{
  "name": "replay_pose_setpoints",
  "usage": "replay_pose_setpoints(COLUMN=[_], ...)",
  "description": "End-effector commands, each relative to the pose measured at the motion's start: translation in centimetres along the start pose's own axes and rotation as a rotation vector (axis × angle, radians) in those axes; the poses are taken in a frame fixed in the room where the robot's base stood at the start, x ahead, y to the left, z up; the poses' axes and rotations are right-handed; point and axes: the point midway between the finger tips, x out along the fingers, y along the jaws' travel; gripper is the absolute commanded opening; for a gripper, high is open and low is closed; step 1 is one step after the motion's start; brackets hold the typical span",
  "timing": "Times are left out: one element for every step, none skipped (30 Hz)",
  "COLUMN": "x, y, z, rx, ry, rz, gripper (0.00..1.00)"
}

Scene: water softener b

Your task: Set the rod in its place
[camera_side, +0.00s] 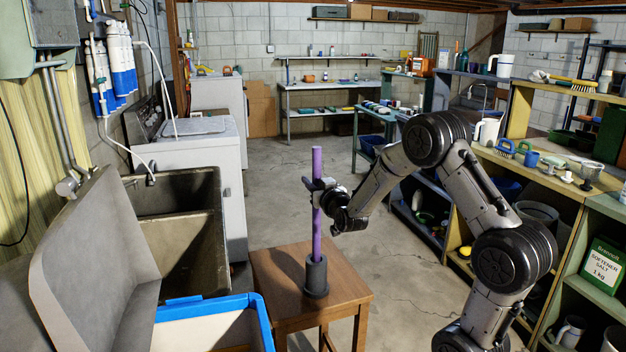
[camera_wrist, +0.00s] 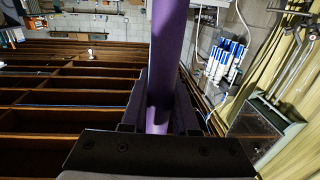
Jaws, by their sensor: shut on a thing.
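A long purple rod (camera_side: 317,230) stands upright in the side view. Its lower end meets the open top of a dark grey cylindrical holder (camera_side: 316,279), and how deep it sits inside is hidden. The holder stands on a small wooden table (camera_side: 271,268). My gripper (camera_side: 318,194) is shut on the rod at its upper-middle part, well above the holder, coming in from the right. In the wrist view the rod (camera_wrist: 168,45) runs up between the fingers of my gripper (camera_wrist: 158,112); the holder is not visible there.
A grey double sink (camera_side: 178,225) and a blue-rimmed bin (camera_side: 205,310) are left of the table. Shelves with cups, brushes and a green softener salt box (camera_side: 605,268) line the right. Space around the rod is open, with bare floor behind.

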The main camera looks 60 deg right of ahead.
Motion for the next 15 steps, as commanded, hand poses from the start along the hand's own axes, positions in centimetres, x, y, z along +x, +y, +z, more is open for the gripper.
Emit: replay_pose_setpoints(x=[0.0,0.0,0.0,0.0,0.0,0.0,0.0,0.0,0.0,0.0,0.0,0.0,0.0,0.0,0.0], y=[0.0,0.0,0.0,0.0,0.0,0.0,0.0,0.0,0.0,0.0,0.0,0.0,0.0,0.0,0.0], z=[0.1,0.2,0.3,0.4,0.4,0.5,0.6,0.7,0.8,0.9,1.0,1.1,1.1,1.2,1.3], rx=[0.000,0.000,0.000,0.000,0.000,0.000,0.000,0.000,0.001,0.001,0.001,0.001,0.001,0.001,0.001], ry=[0.002,0.002,0.002,0.002,0.002,0.002,0.002,0.002,0.002,0.002,0.002,0.002,0.002,0.002,0.003], rz=[0.000,0.000,0.000,0.000,0.000,0.000,0.000,0.000,0.000,0.000,0.000,0.000,0.000,0.000,0.000], gripper=[0.00,0.00,0.00,0.00,0.00,0.00,0.00,0.00,0.00,0.00,0.00,0.00,0.00,0.00,0.00])
